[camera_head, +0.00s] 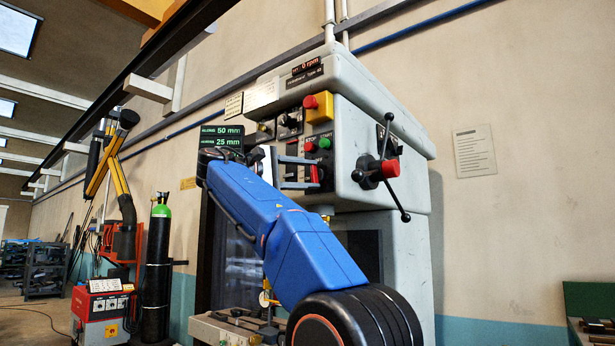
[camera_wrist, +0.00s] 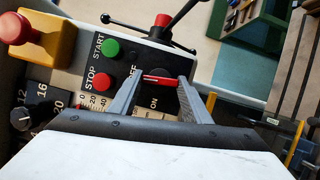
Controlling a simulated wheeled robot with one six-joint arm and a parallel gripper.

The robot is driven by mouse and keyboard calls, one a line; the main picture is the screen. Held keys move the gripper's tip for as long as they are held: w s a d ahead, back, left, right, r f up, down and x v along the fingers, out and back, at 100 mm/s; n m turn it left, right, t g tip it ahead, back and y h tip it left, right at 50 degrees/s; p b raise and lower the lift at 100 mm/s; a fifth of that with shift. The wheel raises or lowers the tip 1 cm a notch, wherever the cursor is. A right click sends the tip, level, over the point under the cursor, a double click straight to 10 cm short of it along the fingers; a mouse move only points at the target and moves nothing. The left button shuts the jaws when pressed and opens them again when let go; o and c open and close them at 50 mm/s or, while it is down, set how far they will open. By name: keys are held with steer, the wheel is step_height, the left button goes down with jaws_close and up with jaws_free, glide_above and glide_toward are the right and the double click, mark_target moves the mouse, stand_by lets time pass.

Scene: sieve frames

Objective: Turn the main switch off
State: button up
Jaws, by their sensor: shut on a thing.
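The main switch is a red handle (camera_head: 315,174) on a dark plate low on the front of the grey machine head. In the wrist view, its red bar (camera_wrist: 160,80) lies crosswise between my fingertips, with the label ON beside it and an OFF label partly hidden by a finger. My gripper (camera_head: 317,175) reaches the panel from the left, shut on the handle, one finger above and one below. It also shows in the wrist view (camera_wrist: 162,80). I cannot tell exactly which label the handle points to.
Close above the switch are a red STOP button (camera_head: 311,147) and a green START button (camera_head: 324,143). A red emergency button on a yellow box (camera_head: 319,106) sits higher. A spoked lever hub (camera_head: 377,170) stands out at the right. A display (camera_head: 306,66) reads 0 rpm.

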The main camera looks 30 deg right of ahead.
steer(key=shift+m+y, duration=0.3)
steer(key=shift+m, duration=0.6)
steer(key=o, duration=1)
steer(key=shift+o, duration=0.2)
steer(key=shift+a, duration=0.15)
steer(key=a, duration=1.7)
steer(key=shift+w, duration=0.35)
